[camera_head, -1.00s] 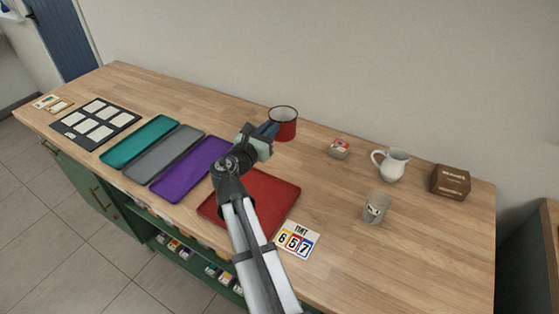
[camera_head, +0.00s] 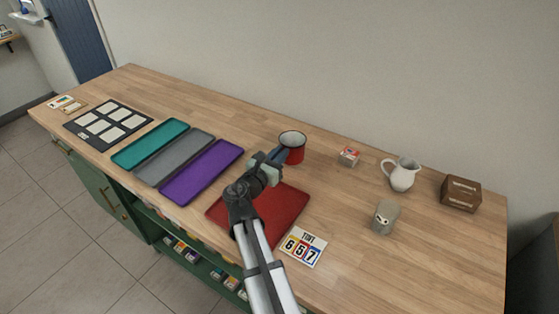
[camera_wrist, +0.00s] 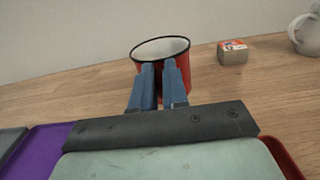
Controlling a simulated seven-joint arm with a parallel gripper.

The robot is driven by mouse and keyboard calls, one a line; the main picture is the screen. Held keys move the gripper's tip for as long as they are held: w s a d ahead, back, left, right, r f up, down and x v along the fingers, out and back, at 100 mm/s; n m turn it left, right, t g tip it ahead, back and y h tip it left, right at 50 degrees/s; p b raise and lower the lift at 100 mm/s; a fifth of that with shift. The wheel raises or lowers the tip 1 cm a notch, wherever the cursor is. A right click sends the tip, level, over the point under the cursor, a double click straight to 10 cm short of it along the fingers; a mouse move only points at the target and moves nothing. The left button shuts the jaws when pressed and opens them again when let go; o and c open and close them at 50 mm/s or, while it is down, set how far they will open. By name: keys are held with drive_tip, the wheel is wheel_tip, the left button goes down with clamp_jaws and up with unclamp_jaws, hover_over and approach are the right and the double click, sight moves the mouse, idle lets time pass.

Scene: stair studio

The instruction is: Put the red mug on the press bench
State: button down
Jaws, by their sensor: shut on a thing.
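The red mug (camera_head: 294,150) has a white inside and a dark rim. It is upright at the back of the wooden counter, behind the red tray (camera_head: 290,207). My gripper (camera_head: 280,155) reaches it from the front and is shut on its near side. In the wrist view the blue fingers (camera_wrist: 158,80) overlap the near wall of the red mug (camera_wrist: 181,70), close together. Whether the mug's base touches the counter is hidden by the fingers. I cannot tell which surface is the press bench.
Teal (camera_head: 150,144), grey (camera_head: 174,157) and purple (camera_head: 203,171) trays lie left of the red tray. A small box (camera_head: 349,156), white pitcher (camera_head: 403,175), grey cup (camera_head: 385,217) and brown box (camera_head: 461,193) stand to the right. A number card (camera_head: 301,247) lies in front.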

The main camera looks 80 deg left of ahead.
drive_tip(key=shift+f, duration=1.2)
drive_tip(key=c, duration=1.1)
unclamp_jaws()
drive_tip(key=shift+f, duration=0.1)
drive_tip(key=v, duration=1.3)
drive_tip(key=shift+s+a+f, duration=0.1)
drive_tip(key=shift+s+f, duration=0.15)
drive_tip(key=o, duration=0.3)
drive_tip(key=shift+s+d, duration=0.2)
drive_tip(key=o, duration=0.4)
